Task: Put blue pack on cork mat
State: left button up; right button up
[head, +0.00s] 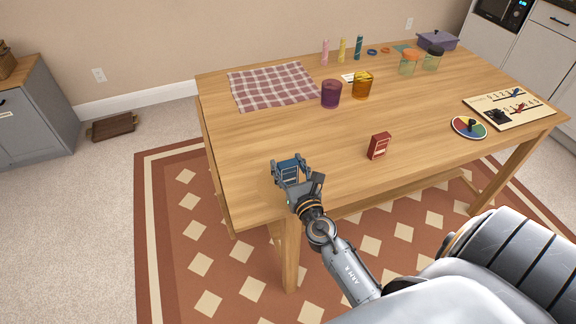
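The blue pack (288,161) is at the near left edge of the wooden table, between the fingers of my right gripper (291,172). The fingers appear closed on its sides and partly cover it. Whether its underside touches the tabletop cannot be told from this angle. My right arm reaches up to it from the lower middle of the picture. My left gripper is not in view. I cannot make out a cork mat in this view.
A red pack (379,145) stands on the wooden table (250,140) to the right. A checkered cloth (272,86), purple cup (331,94) and amber cup (363,85) are farther back. A colour wheel (469,127) and number board (510,107) lie at right. The left-front tabletop is clear.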

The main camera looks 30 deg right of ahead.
jog(key=shift+o, duration=0.8)
jog(key=shift+r, duration=0.2)
jog(key=shift+s+a+f, duration=0.1)
jog(key=shift+s+f, duration=0.05)
jog(key=shift+s, duration=0.2)
jog(key=b+v, duration=0.3)
jog(key=v, duration=0.8)
jog(key=shift+s, duration=0.15)
